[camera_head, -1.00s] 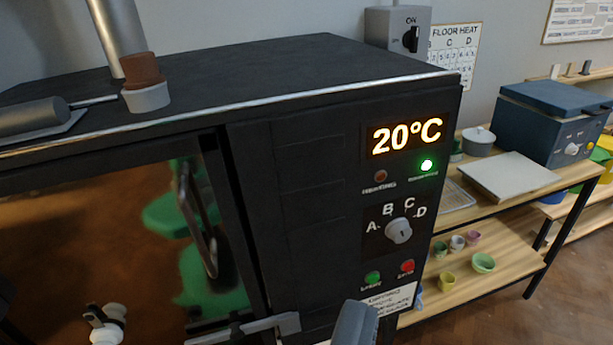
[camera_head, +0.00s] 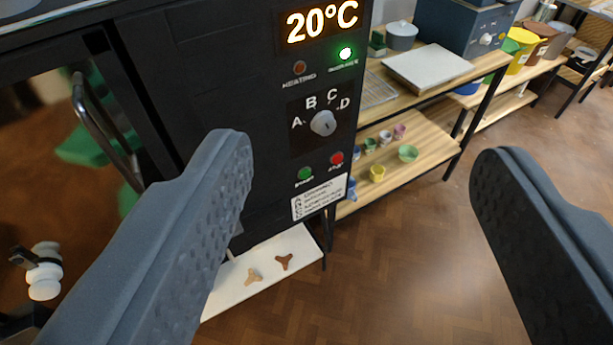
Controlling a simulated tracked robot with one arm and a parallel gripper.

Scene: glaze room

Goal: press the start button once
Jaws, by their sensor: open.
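The green start button (camera_head: 305,174) is on the lower front panel of the black kiln (camera_head: 230,70), left of the red stop button (camera_head: 337,158). Nothing covers the green button. My gripper (camera_head: 360,165) is open and empty, with one finger at lower left and the other at right. The left fingertip appears left of the green button in the picture, and I cannot tell its distance from the panel. The display (camera_head: 322,20) reads 20°C. A green lamp (camera_head: 346,53) is lit, and the heating lamp (camera_head: 300,67) looks unlit.
The program knob (camera_head: 323,123) sits above the buttons. The kiln door handle (camera_head: 105,135) is at left. A low white shelf (camera_head: 240,285) holds small props. A wooden shelf unit (camera_head: 440,150) with small pots stands to the right. The floor in front is clear.

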